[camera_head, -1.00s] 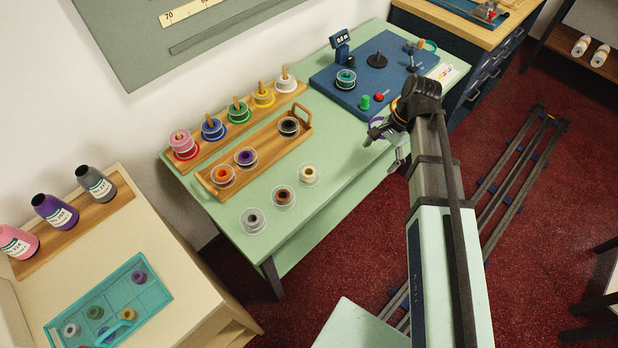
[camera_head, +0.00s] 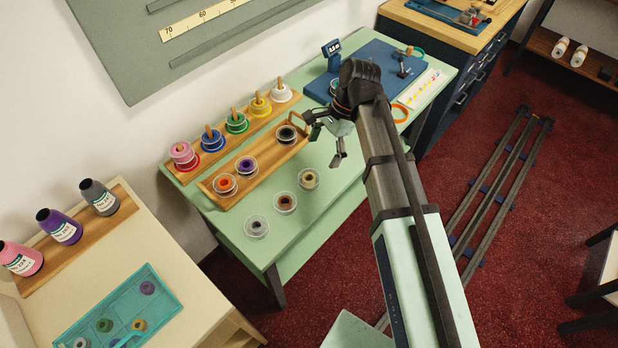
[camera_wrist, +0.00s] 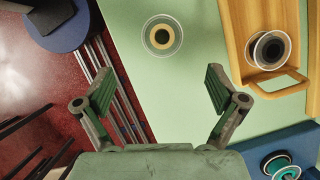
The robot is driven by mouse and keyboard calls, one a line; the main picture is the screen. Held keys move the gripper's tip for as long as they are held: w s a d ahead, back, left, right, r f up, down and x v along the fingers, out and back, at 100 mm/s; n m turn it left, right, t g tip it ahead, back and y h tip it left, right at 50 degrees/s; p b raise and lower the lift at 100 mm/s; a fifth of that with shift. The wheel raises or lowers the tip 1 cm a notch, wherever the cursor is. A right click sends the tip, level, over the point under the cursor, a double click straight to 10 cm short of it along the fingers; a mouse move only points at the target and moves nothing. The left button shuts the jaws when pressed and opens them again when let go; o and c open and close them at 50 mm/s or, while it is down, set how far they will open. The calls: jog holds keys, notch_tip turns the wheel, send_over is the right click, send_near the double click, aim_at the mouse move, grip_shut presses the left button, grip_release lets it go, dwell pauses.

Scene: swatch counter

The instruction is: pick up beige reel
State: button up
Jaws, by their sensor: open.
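The beige reel (camera_head: 308,179) is a clear-flanged spool with a pale yellow-beige winding around a dark core. It lies flat on the green counter, at the right end of a short row of three reels. In the wrist view the beige reel (camera_wrist: 162,37) lies ahead of the fingers, a little right of the middle between them. My gripper (camera_head: 328,141) hangs above the counter, right of and behind the reel in the head view. In the wrist view my gripper (camera_wrist: 158,88) is open and empty, with its fingers wide apart and not touching the reel.
A brown reel (camera_head: 285,203) and a grey reel (camera_head: 257,227) lie left of the beige one. A wooden tray (camera_head: 270,165) with orange, purple and black reels stands behind, its handle near my gripper. A peg rack (camera_head: 208,158) stands further back. The counter's front strip is clear.

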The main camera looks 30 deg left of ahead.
aim_at(311, 175)
jog(key=shift+p+x, duration=1.2)
jog(key=shift+x, duration=3.75)
jog(key=shift+w+a, duration=0.1)
jog(key=c, duration=1.2)
